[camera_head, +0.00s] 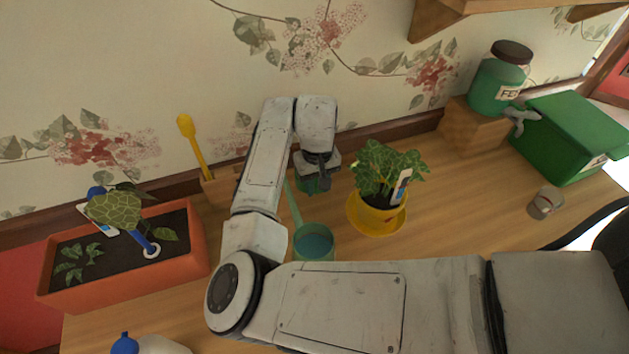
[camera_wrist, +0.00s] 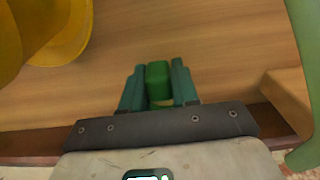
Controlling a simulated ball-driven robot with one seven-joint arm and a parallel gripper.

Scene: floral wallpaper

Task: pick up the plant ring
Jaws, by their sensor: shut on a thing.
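My gripper (camera_wrist: 158,88) points down at the wooden table near the wall. Its teal fingers are shut on a small green piece (camera_wrist: 158,72), which shows between them in the wrist view. Only part of this piece is visible, so I cannot tell whether it is the plant ring. In the head view my gripper (camera_head: 316,182) is between the yellow plant pot (camera_head: 378,222) and the wooden block by the wall, and its fingers are partly hidden behind the wrist.
A teal watering can (camera_head: 314,246) stands in front of my gripper. An orange planter (camera_head: 130,275) is at left, a yellow tool (camera_head: 192,147) stands by the wall. At right are a green jar (camera_head: 497,85) and a green box (camera_head: 575,130). Bare table lies right of the yellow pot.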

